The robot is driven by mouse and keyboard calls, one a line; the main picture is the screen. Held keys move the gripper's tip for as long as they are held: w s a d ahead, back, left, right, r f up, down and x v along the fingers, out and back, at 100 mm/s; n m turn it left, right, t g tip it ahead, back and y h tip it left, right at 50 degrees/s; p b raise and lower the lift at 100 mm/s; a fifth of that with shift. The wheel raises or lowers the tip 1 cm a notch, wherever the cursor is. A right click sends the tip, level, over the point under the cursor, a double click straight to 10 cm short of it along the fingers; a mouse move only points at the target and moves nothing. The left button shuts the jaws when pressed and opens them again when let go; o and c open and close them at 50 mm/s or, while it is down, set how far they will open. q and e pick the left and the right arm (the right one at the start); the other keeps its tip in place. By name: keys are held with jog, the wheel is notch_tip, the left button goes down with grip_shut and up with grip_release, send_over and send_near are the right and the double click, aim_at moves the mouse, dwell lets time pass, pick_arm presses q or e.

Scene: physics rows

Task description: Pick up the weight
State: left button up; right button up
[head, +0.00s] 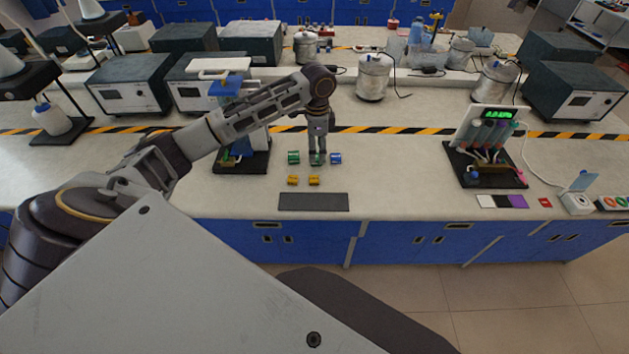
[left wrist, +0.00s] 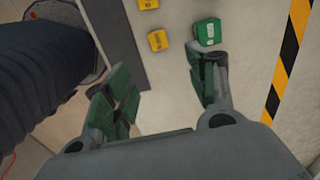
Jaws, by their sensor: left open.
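Small coloured weights lie on the bench in the head view: a green one (head: 293,157), a blue one (head: 336,158) and two yellow ones (head: 292,180). My left gripper (head: 317,154) points down between the green and blue ones, with another green block partly hidden at its fingertips. In the left wrist view the left gripper (left wrist: 166,86) is open with nothing between its fingers. A green weight (left wrist: 208,31) lies just beyond the right-hand fingertip, and a yellow weight (left wrist: 158,40) lies nearby. The blue weight is not seen there. My right gripper is not in view.
A dark grey mat (head: 313,202) lies near the bench's front edge. A dark-based stand (head: 240,160) is left of the weights. A stand with a lit display (head: 490,150) is at the right. The bench between weights and display stand is clear.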

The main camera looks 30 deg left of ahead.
pick_arm(q)
send_over(315, 178)
jog(key=shift+w+d+f, duration=0.1)
jog(key=shift+f, duration=2.05)
jog(key=shift+w+d+f, duration=0.1)
jog(key=shift+f, duration=2.05)
jog(key=shift+s+a+f, duration=0.1)
jog(key=shift+s+f, duration=0.05)
jog(key=shift+f, duration=1.15)
jog(key=shift+s+a+f, duration=0.1)
jog(key=shift+f, duration=1.2)
jog(key=c, duration=1.2)
jog(key=shift+r, duration=0.1)
jog(key=shift+c, duration=0.2)
